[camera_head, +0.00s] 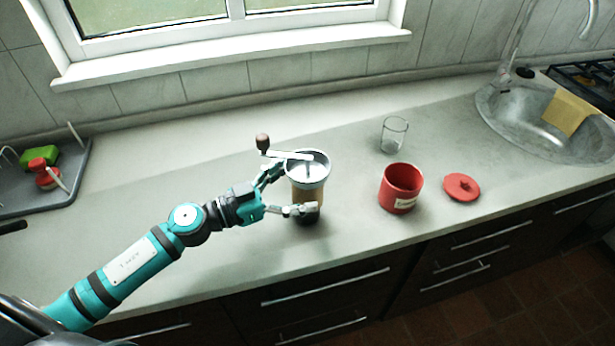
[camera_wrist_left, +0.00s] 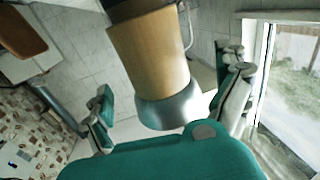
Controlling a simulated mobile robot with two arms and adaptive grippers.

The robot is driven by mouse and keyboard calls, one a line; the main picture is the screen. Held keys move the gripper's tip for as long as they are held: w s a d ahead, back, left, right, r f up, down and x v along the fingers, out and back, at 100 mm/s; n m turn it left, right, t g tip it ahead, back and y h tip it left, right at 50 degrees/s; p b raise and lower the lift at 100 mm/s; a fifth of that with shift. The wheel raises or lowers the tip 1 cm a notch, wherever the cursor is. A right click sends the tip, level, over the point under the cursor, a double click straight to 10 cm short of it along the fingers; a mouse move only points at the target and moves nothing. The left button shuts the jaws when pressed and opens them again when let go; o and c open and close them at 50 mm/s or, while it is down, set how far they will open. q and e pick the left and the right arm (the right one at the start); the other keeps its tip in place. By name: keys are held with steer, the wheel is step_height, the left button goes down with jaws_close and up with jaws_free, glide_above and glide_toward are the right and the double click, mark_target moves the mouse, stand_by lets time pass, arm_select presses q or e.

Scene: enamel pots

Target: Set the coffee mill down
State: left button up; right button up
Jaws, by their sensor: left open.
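The coffee mill (camera_head: 309,180) stands upright on the counter in the head view, with a steel top, a wooden body, a dark base and a crank with a brown knob. My left gripper (camera_head: 289,188) is open, with one finger on the far side of the mill and one on the near side. In the left wrist view the mill (camera_wrist_left: 151,58) shows between the spread fingers of my left gripper (camera_wrist_left: 168,100). I cannot tell whether either finger touches it. My right gripper is not in view.
A red canister (camera_head: 400,188) stands to the right of the mill, with its red lid (camera_head: 461,187) beside it. A clear glass (camera_head: 394,134) stands behind the canister. A grey tray (camera_head: 70,185) is at the left and a sink (camera_head: 520,125) at the right. The counter (camera_head: 200,140) behind my left arm is bare.

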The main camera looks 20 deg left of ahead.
arm_select(q)
steer(key=shift+x, duration=1.5)
steer(key=shift+s+r, duration=0.1)
steer(key=c, duration=1.7)
steer(key=shift+c, duration=0.5)
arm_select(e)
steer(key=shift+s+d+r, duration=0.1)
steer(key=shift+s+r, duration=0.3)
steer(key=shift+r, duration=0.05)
arm_select(q)
steer(key=shift+r, duration=0.15)
